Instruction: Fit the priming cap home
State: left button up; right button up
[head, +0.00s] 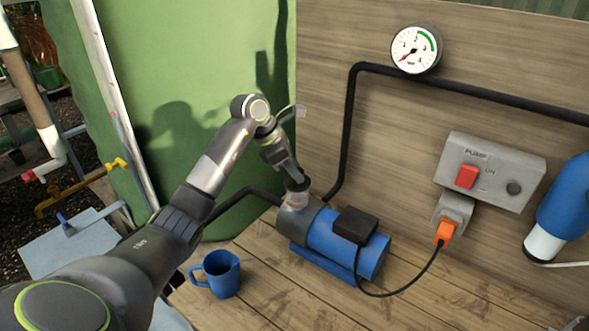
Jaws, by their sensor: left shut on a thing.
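A blue and grey pump (338,242) lies on the wooden bench against the wooden board. My left gripper (298,188) is over the grey end of the pump and points down. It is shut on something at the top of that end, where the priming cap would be. The cap is mostly hidden by the fingers, and I cannot tell whether it is seated or held just above the opening.
A blue jug (219,273) stands on the bench (265,270) left of the pump. A switch box (489,171), gauge (415,49), orange plug (445,233) and black pipe (348,130) are on the board. A blue-white cylinder (565,205) is at right.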

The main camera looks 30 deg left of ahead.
pick_arm(q)
jog(key=shift+f+b, duration=0.1)
jog(key=shift+b, duration=0.3)
dwell(0.6)
dwell(0.3)
jog(key=o, duration=1)
jog(key=shift+o, duration=0.2)
jog(key=b+v, duration=0.2)
jog(key=v, duration=1.5)
